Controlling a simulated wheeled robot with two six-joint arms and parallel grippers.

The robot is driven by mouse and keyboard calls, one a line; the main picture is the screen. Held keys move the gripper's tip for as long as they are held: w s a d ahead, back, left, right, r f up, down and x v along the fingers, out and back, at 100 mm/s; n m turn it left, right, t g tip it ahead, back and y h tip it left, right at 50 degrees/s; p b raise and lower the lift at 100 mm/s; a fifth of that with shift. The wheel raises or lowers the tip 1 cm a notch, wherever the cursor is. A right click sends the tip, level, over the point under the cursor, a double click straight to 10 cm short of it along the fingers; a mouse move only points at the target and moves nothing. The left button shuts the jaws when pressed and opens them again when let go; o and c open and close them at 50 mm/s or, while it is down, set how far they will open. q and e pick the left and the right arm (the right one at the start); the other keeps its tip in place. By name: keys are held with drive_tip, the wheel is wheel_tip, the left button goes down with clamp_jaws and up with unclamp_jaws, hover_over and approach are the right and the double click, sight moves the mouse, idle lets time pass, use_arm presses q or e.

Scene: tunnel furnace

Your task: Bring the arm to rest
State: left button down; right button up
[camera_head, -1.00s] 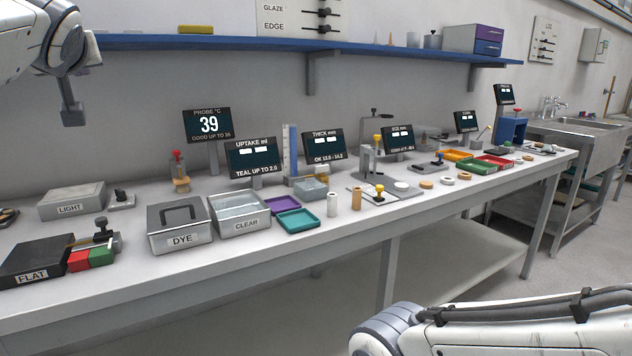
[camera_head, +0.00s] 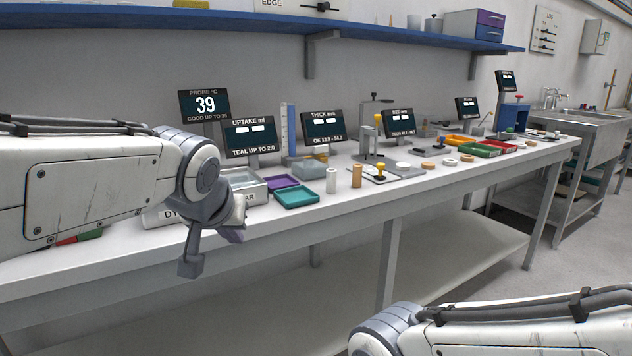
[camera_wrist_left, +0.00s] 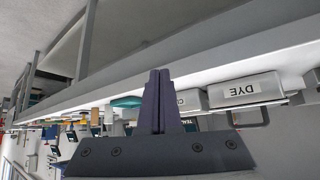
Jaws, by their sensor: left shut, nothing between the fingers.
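My left arm comes in from the left in the head view and hangs in front of the bench. Its gripper (camera_head: 232,234) is at the bench's front edge, before the dye and clear tanks. In the left wrist view the two dark fingers (camera_wrist_left: 158,100) lie together, shut and empty. That view shows the bench tilted, with the DYE tank (camera_wrist_left: 246,90) to the right of the fingers. Only a link of my right arm (camera_head: 500,325) shows at the lower right; its gripper is out of the picture.
The bench (camera_head: 340,215) carries a teal tray (camera_head: 296,196), a purple tray (camera_head: 281,182), two small cylinders and several displays. My left arm hides much of the bench's left end. A blue shelf (camera_head: 250,22) runs above. The floor before the bench is open.

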use_arm(q)
drive_tip(key=s+d+f+m+g+h+b, duration=0.1)
drive_tip(key=s+d+f+m+g+b, duration=0.3)
drive_tip(key=s+f, duration=0.9)
drive_tip(key=s+d+f+m+g+b, duration=0.2)
drive_tip(key=s+d+f+m+g, duration=0.25)
drive_tip(key=s+f, duration=0.75)
wheel_tip(320, 180, up, 38)
drive_tip(key=n+p, duration=0.1)
drive_tip(key=p, duration=3.8)
drive_tip(key=shift+d+r, duration=0.2)
drive_tip(key=shift+d, duration=0.1)
